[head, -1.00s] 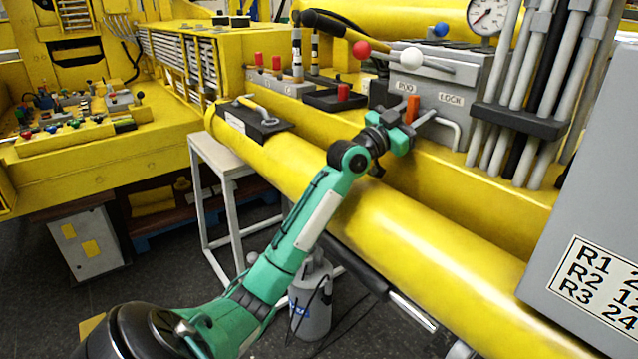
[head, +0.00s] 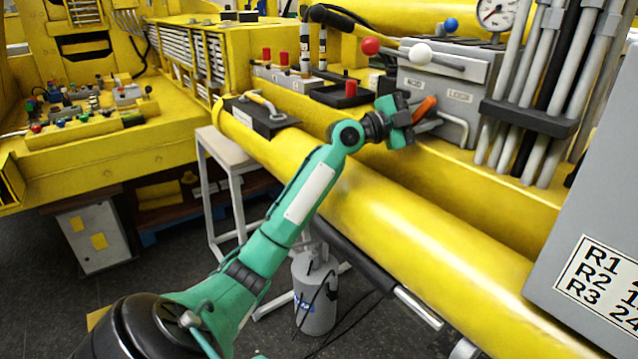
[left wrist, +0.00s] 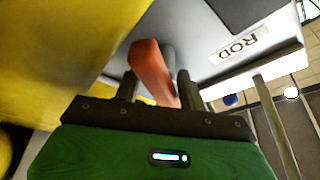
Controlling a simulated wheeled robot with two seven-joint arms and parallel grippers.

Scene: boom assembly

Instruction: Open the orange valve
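The orange valve handle (head: 425,108) sits on the front of the grey box, below its labels, and is tilted with its upper end to the right. My left gripper (head: 408,117) is at the handle. The handle's near end is partly hidden by the gripper's body. My right gripper is not in view.
Grey pipes (head: 535,85) stand to the right. A thick yellow cylinder (head: 400,220) runs below my arm. A grey handle bar (head: 458,128) is right of the valve.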

